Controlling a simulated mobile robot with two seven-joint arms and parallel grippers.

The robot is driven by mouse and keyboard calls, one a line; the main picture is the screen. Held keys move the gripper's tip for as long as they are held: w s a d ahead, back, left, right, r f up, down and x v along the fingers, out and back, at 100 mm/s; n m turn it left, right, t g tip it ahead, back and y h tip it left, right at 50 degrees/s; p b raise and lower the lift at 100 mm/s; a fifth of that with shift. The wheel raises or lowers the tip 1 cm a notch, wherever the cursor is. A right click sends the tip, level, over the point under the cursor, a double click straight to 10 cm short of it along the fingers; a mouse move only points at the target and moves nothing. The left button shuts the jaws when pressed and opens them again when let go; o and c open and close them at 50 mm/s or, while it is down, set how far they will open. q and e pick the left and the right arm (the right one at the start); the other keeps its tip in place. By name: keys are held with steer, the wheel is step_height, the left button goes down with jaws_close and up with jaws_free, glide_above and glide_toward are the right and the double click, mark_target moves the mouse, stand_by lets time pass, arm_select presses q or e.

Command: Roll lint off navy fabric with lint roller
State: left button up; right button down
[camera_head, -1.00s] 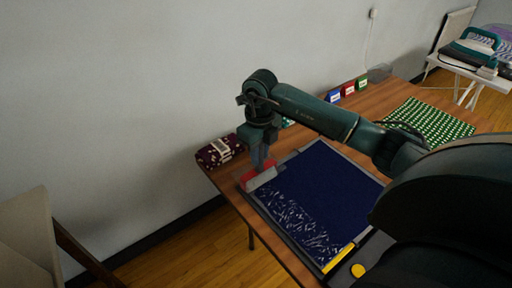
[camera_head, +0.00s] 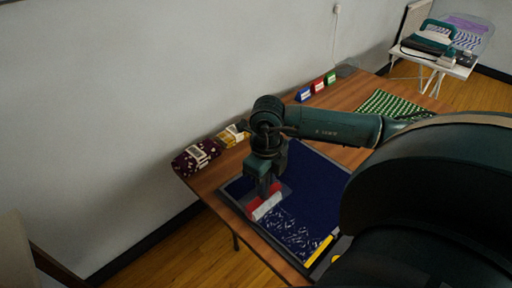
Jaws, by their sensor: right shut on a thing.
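The navy fabric (camera_head: 318,180) lies flat in a grey-edged frame on the wooden table. White lint (camera_head: 292,230) is scattered over its near-left part; the far part looks clean. My right gripper (camera_head: 264,188) points down over the fabric's left part. It is shut on the lint roller (camera_head: 266,206), which has red and white parts. The roller appears to rest on the fabric beside the lint. The gripper hides the roller's upper part, and my right arm covers some of the fabric's right side. My left gripper is not in view.
A maroon patterned bundle (camera_head: 194,157) and a yellow one (camera_head: 232,136) lie at the table's back left. Small blue, red and green boxes (camera_head: 318,86) stand along the back. Green checked cloth (camera_head: 385,103) lies at right. A yellow strip (camera_head: 319,251) lies by the frame's near edge.

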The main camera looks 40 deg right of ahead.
steer(key=s+d+p, duration=0.1)
steer(key=s, duration=1.6)
steer(key=shift+d, duration=0.15)
